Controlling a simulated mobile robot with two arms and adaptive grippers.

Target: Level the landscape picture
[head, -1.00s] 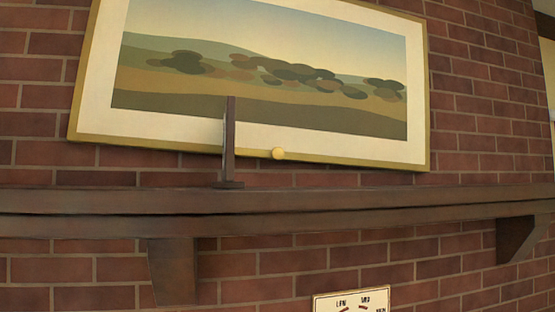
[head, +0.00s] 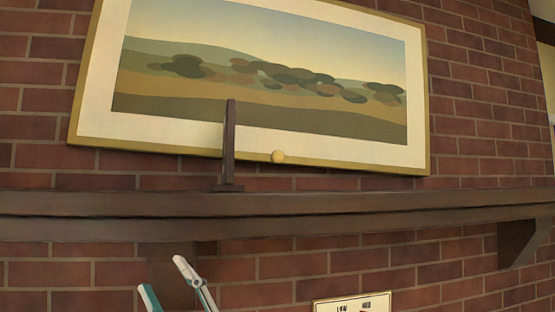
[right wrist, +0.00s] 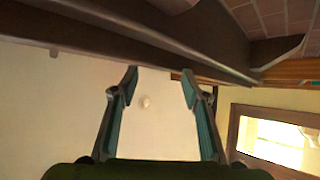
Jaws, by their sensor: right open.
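The landscape picture (head: 260,125) hangs on the brick wall in a gold frame with a cream mat. It is tilted: its lower edge slopes down to the right, and its right end is closer to the shelf than its left. A round yellow knob (head: 277,157) sits at the middle of its lower frame edge. My right gripper (head: 163,277) is open and empty, below the shelf and left of the knob. Its two fingers also show apart in the right wrist view (right wrist: 159,76). My left gripper is not in view.
A dark wooden shelf (head: 350,203) runs across below the picture, between it and my right gripper. A thin dark upright (head: 229,145) stands on it, overlapping the picture's lower edge left of the knob. Brackets (head: 520,243) support the shelf. A small sign (head: 352,304) is below.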

